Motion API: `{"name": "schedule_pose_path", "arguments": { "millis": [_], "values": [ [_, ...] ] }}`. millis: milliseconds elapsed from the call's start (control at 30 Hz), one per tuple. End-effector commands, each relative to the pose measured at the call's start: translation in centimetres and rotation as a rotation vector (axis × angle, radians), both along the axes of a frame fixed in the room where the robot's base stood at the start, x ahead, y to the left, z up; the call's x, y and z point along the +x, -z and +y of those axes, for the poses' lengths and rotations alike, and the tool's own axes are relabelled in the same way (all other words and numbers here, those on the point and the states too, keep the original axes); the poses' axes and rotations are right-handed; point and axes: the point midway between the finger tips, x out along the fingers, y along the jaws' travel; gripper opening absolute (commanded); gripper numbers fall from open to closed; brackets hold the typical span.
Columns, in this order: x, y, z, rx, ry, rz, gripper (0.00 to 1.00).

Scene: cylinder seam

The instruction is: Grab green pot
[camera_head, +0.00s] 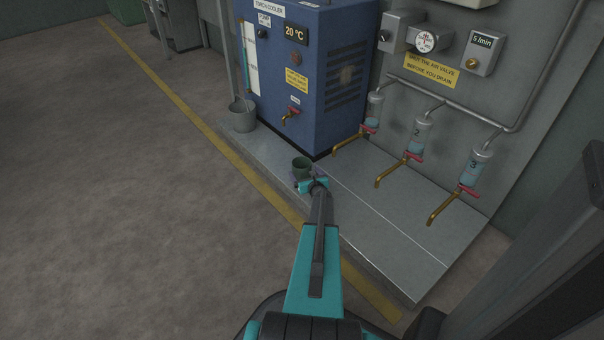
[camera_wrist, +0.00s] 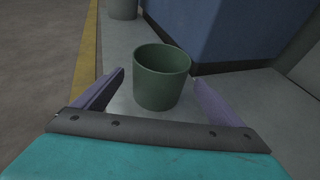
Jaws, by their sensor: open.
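The green pot (camera_head: 302,167) stands upright on the grey metal platform, in front of the blue cooler. In the wrist view the green pot (camera_wrist: 162,78) shows its open rim and looks empty. My gripper (camera_head: 309,176) is just on the near side of the pot. In the wrist view the purple fingers of my gripper (camera_wrist: 160,88) are spread apart, one to the left and one to the right of the pot. Whether the fingertips reach past its near wall is hard to tell. The pot's far base is hidden.
The blue torch cooler (camera_head: 305,75) with a tap stands close behind the pot. A grey bucket (camera_head: 242,116) is to its left. Brass drain taps (camera_head: 398,172) jut out at the right. The platform (camera_head: 385,225) is bare at the right front, edged by a yellow floor line.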

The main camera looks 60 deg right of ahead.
Motion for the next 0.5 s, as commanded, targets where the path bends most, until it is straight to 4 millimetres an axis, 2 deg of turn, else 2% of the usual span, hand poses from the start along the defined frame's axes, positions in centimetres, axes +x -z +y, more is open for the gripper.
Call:
{"name": "schedule_pose_path", "arguments": {
  "millis": [500],
  "values": [
    [0.63, 0.38, -0.56, -0.001, 0.000, 0.001, 0.91]
  ]
}}
